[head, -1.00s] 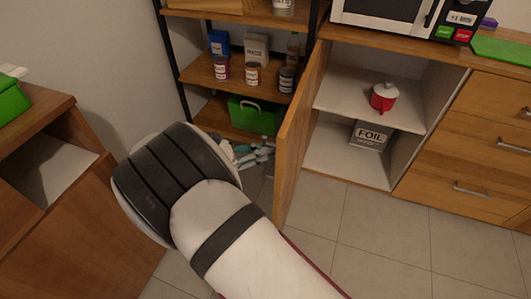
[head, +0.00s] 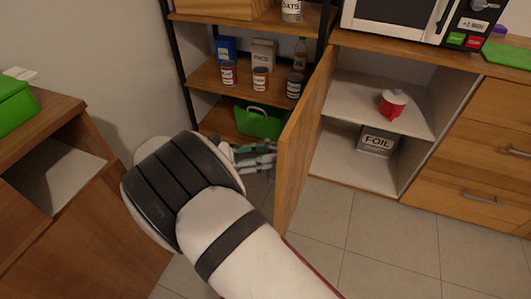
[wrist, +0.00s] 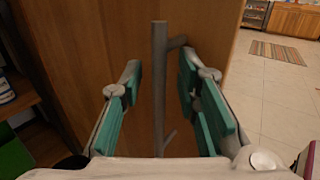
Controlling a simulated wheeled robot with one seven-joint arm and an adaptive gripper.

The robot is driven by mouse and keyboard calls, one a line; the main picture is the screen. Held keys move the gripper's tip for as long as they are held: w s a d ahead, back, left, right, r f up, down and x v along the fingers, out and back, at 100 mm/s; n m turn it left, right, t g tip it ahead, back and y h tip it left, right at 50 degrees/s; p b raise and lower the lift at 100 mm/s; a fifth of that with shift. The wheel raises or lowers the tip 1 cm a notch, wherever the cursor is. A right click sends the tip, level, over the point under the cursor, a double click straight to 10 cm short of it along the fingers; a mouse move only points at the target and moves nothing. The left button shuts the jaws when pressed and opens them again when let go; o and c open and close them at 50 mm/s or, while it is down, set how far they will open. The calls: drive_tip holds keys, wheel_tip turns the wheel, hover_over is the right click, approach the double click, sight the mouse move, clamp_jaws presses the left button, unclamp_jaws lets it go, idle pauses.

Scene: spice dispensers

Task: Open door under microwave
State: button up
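The wooden door (head: 300,145) under the microwave (head: 395,18) stands swung well open from the cabinet, showing its inside shelves. Its outer face fills the middle of the wrist view (wrist: 205,30), with a grey vertical bar handle (wrist: 159,85) on it. My gripper (head: 258,156) is at the outer side of the door in the head view. In the wrist view my gripper (wrist: 160,78) is open, with teal-padded fingers on both sides of the handle and visible gaps to it.
The cabinet holds a red pot (head: 392,105) on its shelf and a FOIL box (head: 377,141) below. Left of the door is a rack with cans and a green bin (head: 258,122). Drawers (head: 485,160) are at right. Tiled floor (head: 370,250) is clear in front.

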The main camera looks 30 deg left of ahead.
drive_tip(key=shift+a, duration=0.1)
drive_tip(key=v, duration=1.2)
idle(0.4)
